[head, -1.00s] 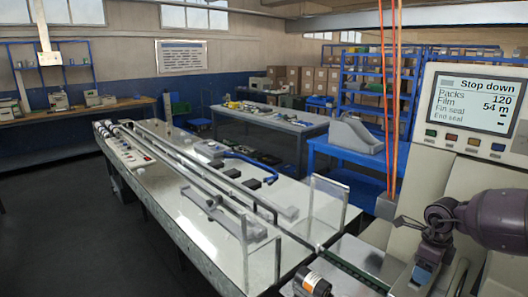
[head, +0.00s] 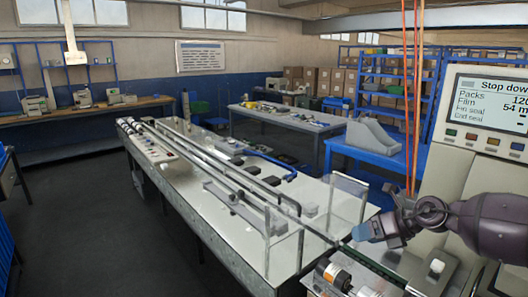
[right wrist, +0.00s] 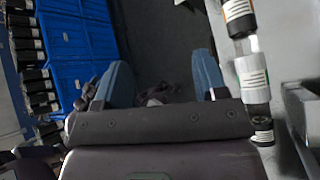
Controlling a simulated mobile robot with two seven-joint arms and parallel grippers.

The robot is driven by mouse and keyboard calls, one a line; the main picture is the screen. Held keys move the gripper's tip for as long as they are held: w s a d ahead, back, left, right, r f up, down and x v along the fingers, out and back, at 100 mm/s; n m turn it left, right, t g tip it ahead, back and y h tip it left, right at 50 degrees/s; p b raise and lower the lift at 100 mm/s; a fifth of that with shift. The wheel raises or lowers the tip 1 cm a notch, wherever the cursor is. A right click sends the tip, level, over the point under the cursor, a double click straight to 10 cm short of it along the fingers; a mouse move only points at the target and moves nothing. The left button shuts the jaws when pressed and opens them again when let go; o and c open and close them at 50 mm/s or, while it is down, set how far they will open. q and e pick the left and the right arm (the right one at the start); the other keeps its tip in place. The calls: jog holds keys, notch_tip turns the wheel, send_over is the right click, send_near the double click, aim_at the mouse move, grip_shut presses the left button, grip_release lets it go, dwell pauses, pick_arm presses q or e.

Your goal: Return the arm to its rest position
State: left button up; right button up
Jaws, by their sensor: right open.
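My right gripper (head: 368,230) reaches in from the right in the head view, over the near right end of the long metal conveyor table (head: 215,222). Its blue-grey fingers point left and it is in front of the machine's beige housing. In the right wrist view the gripper (right wrist: 158,75) shows two blue fingers spread well apart with nothing between them. My left gripper is out of both views.
The machine's screen (head: 492,103) reads "Stop down". Clear upright panels (head: 348,208) stand near the gripper, and a labelled cylinder (head: 333,274) lies below it. The right wrist view shows labelled cylinders (right wrist: 252,75) at right and blue crates (right wrist: 65,55) at left. Open floor lies left.

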jog(key=s+a+m+t+y, duration=0.3)
jog(key=a+m+t, duration=0.5)
jog(key=a+m, duration=0.65)
jog(key=s+d+f+m+h+b, duration=0.1)
jog(key=s+d+f+m+h, duration=0.3)
jog(key=s+f+m, duration=0.4)
jog(key=s+d+f+m+g+h, duration=0.1)
jog(key=s+d+f+m+h, duration=0.3)
jog(key=s+f, duration=0.7)
jog(key=s+d+f+m+g+h+b, duration=0.1)
jog(key=s+d+f+m+h, duration=0.2)
jog(key=s+d+f+m, duration=0.4)
notch_tip(320, 180, down, 3)
jog(key=s+m, duration=0.3)
jog(key=m, duration=0.2)
jog(key=shift+h+b, duration=0.35)
jog(key=shift+h, duration=0.05)
